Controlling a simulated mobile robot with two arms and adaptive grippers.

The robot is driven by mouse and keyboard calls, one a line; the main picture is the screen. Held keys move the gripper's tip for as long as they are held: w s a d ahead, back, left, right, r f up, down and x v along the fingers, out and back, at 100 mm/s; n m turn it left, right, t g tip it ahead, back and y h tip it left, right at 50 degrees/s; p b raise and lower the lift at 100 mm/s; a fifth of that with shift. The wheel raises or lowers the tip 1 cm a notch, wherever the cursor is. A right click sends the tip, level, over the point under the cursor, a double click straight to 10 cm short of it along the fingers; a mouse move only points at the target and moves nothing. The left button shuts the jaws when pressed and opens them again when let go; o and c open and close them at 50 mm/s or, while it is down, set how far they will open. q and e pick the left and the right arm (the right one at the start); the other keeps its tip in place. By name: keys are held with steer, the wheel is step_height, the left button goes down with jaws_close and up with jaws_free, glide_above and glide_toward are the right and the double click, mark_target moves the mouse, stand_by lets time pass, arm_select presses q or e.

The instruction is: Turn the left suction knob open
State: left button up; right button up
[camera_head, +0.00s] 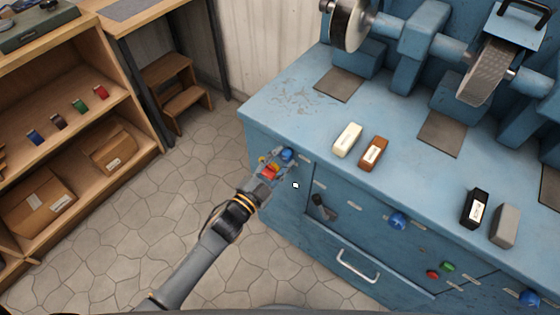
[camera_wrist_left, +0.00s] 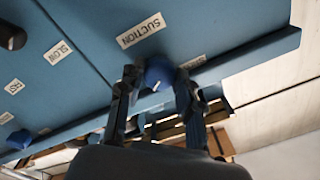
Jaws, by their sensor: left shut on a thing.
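The left suction knob (camera_head: 288,154) is blue and round, on the front face of the blue machine cabinet near its left corner. My left gripper (camera_head: 277,164) reaches it from the front left and is shut on it. In the left wrist view the blue knob (camera_wrist_left: 158,73) sits between the two dark fingers (camera_wrist_left: 158,82), which partly cover it. A white SUCTION label (camera_wrist_left: 141,30) is on the panel close to the knob. The knob's turned angle cannot be told. My right gripper is not in view.
A black lever (camera_head: 322,207) and another blue knob (camera_head: 397,220) are farther right on the panel. A drawer handle (camera_head: 357,266) sticks out below. Wax bars (camera_head: 373,152) lie on the cabinet top. Open floor (camera_head: 170,205) lies left, before wooden shelves (camera_head: 150,140).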

arm_select(q)
steer(key=m+b, duration=0.1)
steer(key=m, duration=0.4)
steer(key=shift+f, duration=0.15)
steer(key=shift+m+b, duration=0.4)
steer(key=shift+m, duration=0.8)
steer(key=o, duration=1.2)
steer(key=shift+c, duration=0.2)
steer(key=shift+a, duration=0.1)
steer(key=v, duration=1.2)
